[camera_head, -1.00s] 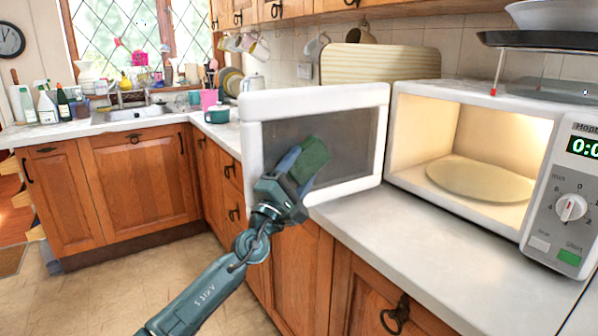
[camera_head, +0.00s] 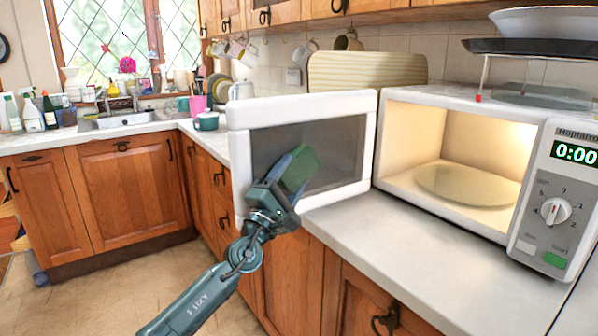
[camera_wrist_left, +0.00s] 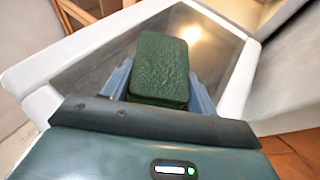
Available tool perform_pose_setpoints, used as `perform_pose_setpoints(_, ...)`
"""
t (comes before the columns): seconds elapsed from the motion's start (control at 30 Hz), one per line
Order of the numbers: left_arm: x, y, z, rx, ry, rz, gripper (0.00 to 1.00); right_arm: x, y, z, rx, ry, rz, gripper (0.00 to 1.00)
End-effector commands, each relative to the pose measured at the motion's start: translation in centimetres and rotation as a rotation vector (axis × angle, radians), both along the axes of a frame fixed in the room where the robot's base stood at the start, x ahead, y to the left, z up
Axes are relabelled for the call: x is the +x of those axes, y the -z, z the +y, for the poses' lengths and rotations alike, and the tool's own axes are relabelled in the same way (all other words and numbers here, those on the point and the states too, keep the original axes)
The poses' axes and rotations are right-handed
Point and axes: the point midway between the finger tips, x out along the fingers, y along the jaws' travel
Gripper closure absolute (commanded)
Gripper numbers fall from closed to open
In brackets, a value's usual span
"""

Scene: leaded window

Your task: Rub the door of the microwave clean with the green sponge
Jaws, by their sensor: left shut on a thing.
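The microwave (camera_head: 560,200) stands on the counter at the right with its door (camera_head: 345,150) swung wide open to the left. The door has a white frame and a dark glass pane. My left gripper (camera_head: 288,172) is shut on the green sponge (camera_head: 302,168), in front of the lower left part of the pane. In the left wrist view the sponge (camera_wrist_left: 160,70) sits between the two blue fingers, over the pane (camera_wrist_left: 100,65). I cannot tell whether the sponge touches the glass. My right gripper is not in view.
The lit microwave cavity holds a round turntable (camera_head: 465,184). The counter (camera_head: 400,240) in front of the microwave is clear. A wooden board (camera_head: 365,71) leans on the wall behind the door. A teal pot (camera_head: 207,121) stands left of the door. A rack with bowls (camera_head: 540,45) is above the microwave.

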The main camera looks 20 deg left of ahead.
Motion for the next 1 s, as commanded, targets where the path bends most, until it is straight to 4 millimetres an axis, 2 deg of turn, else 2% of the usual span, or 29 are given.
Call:
perform_pose_setpoints(0.17, -0.9, -0.1, 0.7, 0.0, -0.002, -0.001, 0.6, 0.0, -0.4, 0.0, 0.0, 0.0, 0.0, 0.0)
perform_pose_setpoints(0.5, -1.0, -0.1, 0.5, 0.0, 0.002, -0.001, 0.6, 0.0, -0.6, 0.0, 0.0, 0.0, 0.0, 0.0)
perform_pose_setpoints(1.0, -3.9, -0.4, -3.3, -0.001, 0.004, -0.001, 0.6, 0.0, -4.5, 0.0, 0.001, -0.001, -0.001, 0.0)
